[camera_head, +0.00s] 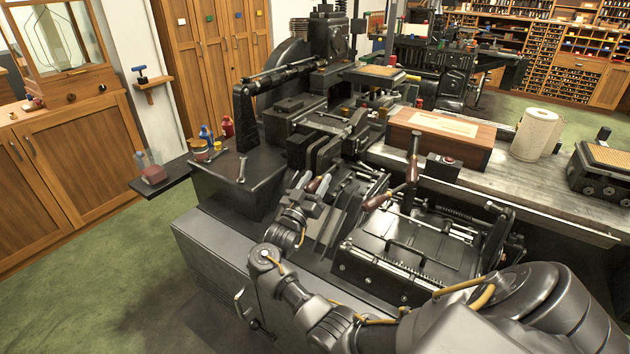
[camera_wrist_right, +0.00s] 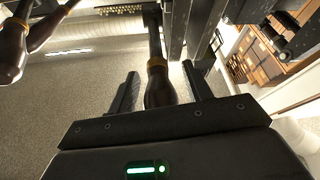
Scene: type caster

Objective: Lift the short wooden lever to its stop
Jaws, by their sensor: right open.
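A short lever with a brown wooden handle (camera_head: 319,183) stands out at the front of the black casting machine, left of its middle. In the right wrist view the handle (camera_wrist_right: 158,84) lies between the two fingers, with a brass-coloured collar and a dark rod running away from it. My right gripper (camera_head: 308,186) is open around the handle. In the right wrist view a gap shows between the handle and each finger (camera_wrist_right: 160,70); I cannot tell whether either touches. My left gripper is not in view.
Two other wooden handles, one low (camera_head: 376,200) and one upright (camera_head: 413,168), stand to the right of the lever; they also show at the wrist view's left edge (camera_wrist_right: 12,48). The black machine body crowds the gripper. A wooden box (camera_head: 470,150) and paper roll (camera_head: 537,134) stand on the bench.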

